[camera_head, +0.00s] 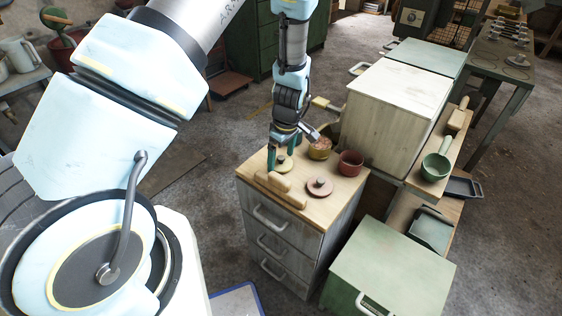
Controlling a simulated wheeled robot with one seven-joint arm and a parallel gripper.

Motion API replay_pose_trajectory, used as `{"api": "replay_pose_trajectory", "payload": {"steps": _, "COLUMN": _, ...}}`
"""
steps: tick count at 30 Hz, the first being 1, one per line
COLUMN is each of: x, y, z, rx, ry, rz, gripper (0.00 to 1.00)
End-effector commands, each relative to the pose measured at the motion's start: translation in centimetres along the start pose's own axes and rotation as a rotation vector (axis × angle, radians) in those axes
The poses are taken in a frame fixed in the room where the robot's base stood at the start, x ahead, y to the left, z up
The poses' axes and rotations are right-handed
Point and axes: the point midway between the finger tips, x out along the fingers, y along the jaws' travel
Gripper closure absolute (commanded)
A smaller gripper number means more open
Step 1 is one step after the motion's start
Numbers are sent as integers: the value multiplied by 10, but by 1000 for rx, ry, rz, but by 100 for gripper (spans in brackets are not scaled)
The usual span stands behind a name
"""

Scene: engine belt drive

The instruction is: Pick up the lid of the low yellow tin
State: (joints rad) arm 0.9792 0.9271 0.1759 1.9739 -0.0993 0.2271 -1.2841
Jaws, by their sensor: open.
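The low yellow tin (320,152) stands open near the back edge of the wooden top of a drawer cabinet, with reddish-brown contents showing. A yellow lid with a knob (285,164) lies flat on the same top, left of the tin. My gripper (284,152) is open and points down right at this lid. One dark green finger reaches down at the lid's left side; the other finger is hard to make out. I cannot tell whether the fingers touch the lid. The gripper partly hides the lid's far side.
A red tin (350,163) stands right of the yellow tin. A pinkish-red lid (319,187) lies in front of it. A tall pale cabinet (395,115) rises behind.

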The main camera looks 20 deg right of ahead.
Motion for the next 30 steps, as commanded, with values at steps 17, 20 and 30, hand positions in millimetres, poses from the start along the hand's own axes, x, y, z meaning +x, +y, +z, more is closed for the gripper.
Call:
{"api": "replay_pose_trajectory", "payload": {"steps": 17, "x": 5, "y": 0, "z": 0, "rx": -1, "ry": 0, "rz": 1, "gripper": 30}}
{"api": "replay_pose_trajectory", "payload": {"steps": 20, "x": 5, "y": 0, "z": 0, "rx": -1, "ry": 0, "rz": 1, "gripper": 42}}
{"api": "replay_pose_trajectory", "payload": {"steps": 30, "x": 5, "y": 0, "z": 0, "rx": -1, "ry": 0, "rz": 1, "gripper": 63}}
